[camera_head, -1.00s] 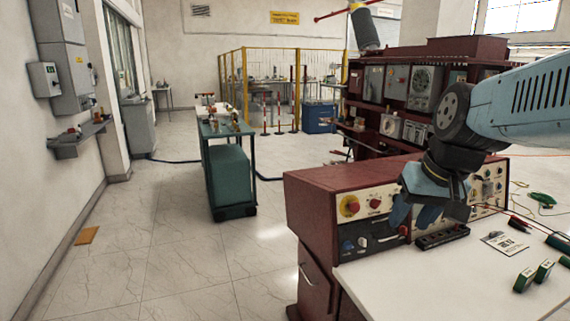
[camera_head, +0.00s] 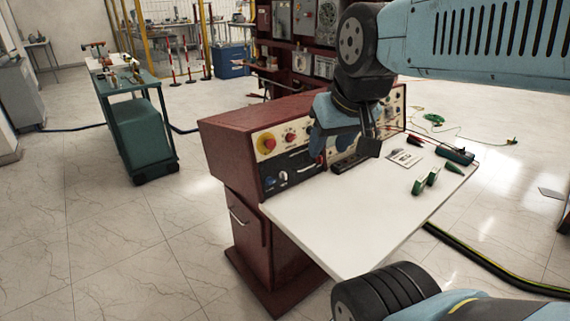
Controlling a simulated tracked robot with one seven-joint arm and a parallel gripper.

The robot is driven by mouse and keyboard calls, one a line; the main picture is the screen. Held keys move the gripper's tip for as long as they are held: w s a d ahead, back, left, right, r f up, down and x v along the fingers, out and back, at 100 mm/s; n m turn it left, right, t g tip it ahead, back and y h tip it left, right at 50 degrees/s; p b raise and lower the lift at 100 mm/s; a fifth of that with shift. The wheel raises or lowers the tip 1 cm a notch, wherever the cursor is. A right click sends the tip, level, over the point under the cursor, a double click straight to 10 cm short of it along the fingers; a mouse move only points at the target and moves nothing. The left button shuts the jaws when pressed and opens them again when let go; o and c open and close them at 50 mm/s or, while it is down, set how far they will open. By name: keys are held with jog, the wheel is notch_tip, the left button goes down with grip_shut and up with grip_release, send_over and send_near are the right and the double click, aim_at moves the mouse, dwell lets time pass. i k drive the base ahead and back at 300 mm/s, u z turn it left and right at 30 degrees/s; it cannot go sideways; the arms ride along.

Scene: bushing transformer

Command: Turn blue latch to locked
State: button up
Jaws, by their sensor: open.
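My gripper (camera_head: 344,143) hangs from my blue arm in front of the panel of the dark red control desk (camera_head: 236,138). Its jaws are open, and I see nothing held between them. A small blue knob (camera_head: 270,181) sits low at the left end of the desk's front panel. It may be the blue latch, but it is too small to tell its shape or position. My gripper is to the right of this knob and apart from it. The gripper hides part of the middle of the panel.
A red button on a yellow plate (camera_head: 267,143) is above the blue knob. A teal cart (camera_head: 140,135) stands left. Floor between them is clear.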

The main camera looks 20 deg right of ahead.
aim_at(269, 180)
jog(key=k, duration=1.25)
jog(key=u, duration=0.3)
jog(key=i, duration=0.45)
jog(key=u, duration=0.65)
jog(key=i, duration=1.3)
jog(key=z, duration=0.45)
